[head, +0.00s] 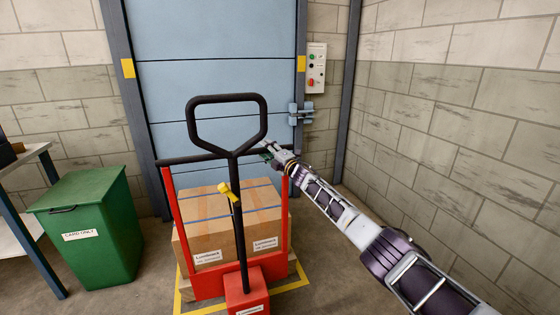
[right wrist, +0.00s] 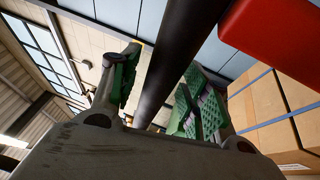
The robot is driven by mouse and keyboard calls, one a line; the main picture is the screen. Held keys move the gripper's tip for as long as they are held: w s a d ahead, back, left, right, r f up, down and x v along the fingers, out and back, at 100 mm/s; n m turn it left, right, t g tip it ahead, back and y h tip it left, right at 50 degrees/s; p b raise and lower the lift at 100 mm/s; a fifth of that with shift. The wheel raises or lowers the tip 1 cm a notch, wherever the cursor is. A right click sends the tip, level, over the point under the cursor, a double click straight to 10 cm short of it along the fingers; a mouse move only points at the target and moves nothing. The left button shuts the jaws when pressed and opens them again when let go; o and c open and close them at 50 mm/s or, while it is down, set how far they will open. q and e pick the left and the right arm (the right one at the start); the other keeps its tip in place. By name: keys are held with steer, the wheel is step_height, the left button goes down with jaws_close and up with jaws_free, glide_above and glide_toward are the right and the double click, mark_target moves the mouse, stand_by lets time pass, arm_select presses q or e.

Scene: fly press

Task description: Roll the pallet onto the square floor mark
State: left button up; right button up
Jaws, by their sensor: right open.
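A pallet truck with a red frame (head: 167,215) and a black looped handle (head: 190,120) stands before me. A yellow lever (head: 229,190) sits on its shaft. Cardboard boxes (head: 205,232) with blue straps are loaded on it; the pallet under them is mostly hidden. Yellow lines of the square floor mark (head: 290,287) show around the load's base; I cannot tell how well the pallet fits inside. My right gripper (head: 270,152) is at the right end of the black crossbar. In the right wrist view the black bar (right wrist: 178,55) passes between its open green-padded fingers. My left gripper is out of view.
A green lidded bin (head: 100,225) stands at the left beside a table (head: 35,155). A blue shutter door (head: 210,40) is behind the load, with a control box (head: 316,68) on its right. Block walls close the back and right; floor at the right looks clear.

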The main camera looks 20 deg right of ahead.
steer(key=shift+s, duration=0.15)
steer(key=v, duration=1.1)
steer(key=shift+s, duration=0.2)
stand_by(0.6)
steer(key=shift+d+f, duration=0.1)
steer(key=shift+d, duration=0.05)
stand_by(0.4)
